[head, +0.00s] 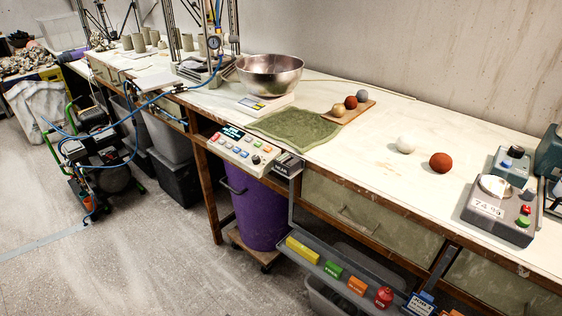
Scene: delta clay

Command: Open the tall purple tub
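The tall purple tub (258,215) stands upright under the long workbench, on a low wooden dolly (248,248) with castors. Its upper end is hidden behind the control panel and bench front, so I cannot tell whether it has a lid or is open. A dark handle (232,186) shows near its upper left side. Neither of my grippers is in the head view.
The control panel (240,147) juts out from the bench edge above the tub. A grey rail shelf (318,262) with coloured blocks runs in front, to the right.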

